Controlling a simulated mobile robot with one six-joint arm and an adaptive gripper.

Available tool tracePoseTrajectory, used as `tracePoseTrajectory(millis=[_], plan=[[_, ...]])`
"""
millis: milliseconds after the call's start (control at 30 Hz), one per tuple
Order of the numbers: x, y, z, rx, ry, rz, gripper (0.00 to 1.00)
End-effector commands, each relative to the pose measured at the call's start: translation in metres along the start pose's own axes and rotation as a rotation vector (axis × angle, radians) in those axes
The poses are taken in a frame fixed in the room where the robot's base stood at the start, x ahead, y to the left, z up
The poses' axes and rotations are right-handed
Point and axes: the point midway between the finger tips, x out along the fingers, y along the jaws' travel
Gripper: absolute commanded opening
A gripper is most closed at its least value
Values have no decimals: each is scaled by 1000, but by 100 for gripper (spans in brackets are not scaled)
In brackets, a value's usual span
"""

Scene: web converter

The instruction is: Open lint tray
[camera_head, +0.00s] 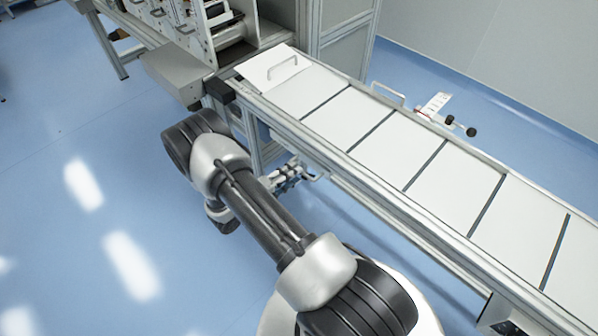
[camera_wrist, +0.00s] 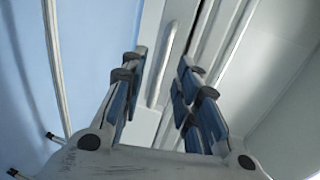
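My gripper (camera_head: 290,174) is low beside the near side of the long white conveyor table, below its rail. In the wrist view my gripper (camera_wrist: 160,70) is open, with its blue-padded fingers apart. A pale handle bar (camera_wrist: 162,62) shows between and beyond the fingertips, in front of a white panel that looks like the lint tray front (camera_wrist: 143,125). I see no finger clearly touching the bar, and its exact depth is hard to tell. In the head view the tray is mostly hidden under the table and behind my gripper.
The conveyor table (camera_head: 395,143) runs from upper left to lower right. A white plate with a handle (camera_head: 262,68) lies at its far-left end. A machine cabinet (camera_head: 180,20) stands behind that end. The blue floor (camera_head: 90,130) at left is clear.

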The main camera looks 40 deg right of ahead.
Motion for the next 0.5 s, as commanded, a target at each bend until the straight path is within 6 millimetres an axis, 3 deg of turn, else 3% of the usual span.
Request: tracePoseTrajectory(millis=[200, 500], plan=[[32, 1, -1, 1, 3, 1, 29], [41, 0, 0, 0, 0, 0, 29]])
